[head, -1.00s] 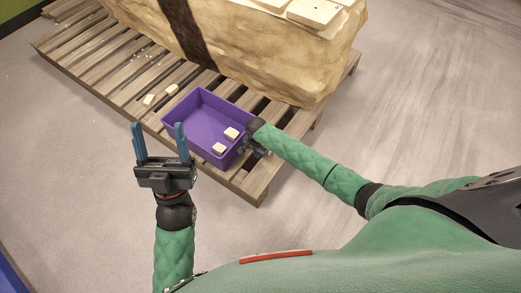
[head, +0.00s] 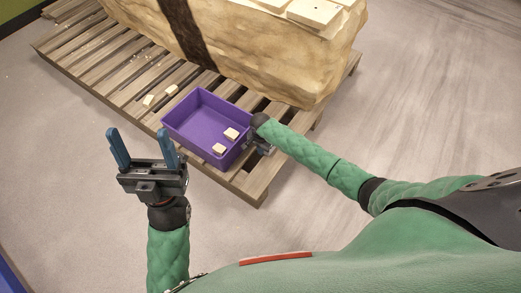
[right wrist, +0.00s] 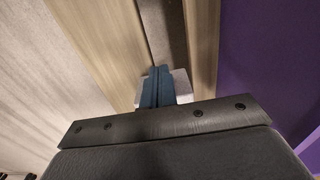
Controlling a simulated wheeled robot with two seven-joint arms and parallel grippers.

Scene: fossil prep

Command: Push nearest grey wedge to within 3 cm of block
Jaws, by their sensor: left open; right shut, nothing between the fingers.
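The large tan stone block (head: 265,55) with a dark band stands on the wooden pallet. My right gripper (right wrist: 157,80) is shut with its blue fingers together over the pallet slats. A pale grey piece (right wrist: 182,86) shows behind and beside the fingers in the right wrist view; it may be the grey wedge, but the fingers hide much of it. I cannot tell whether they touch it. In the head view my right arm hides this spot, beside the purple bin. My left gripper (head: 143,150) is open and empty, over the floor left of the bin.
The purple bin (head: 172,127) sits at the pallet's near edge and holds two cream pieces (head: 231,134) (head: 219,149). Two more cream pieces (head: 148,100) (head: 172,89) lie on the pallet slats (head: 101,70), near thin dark rods. Floor is clear at right.

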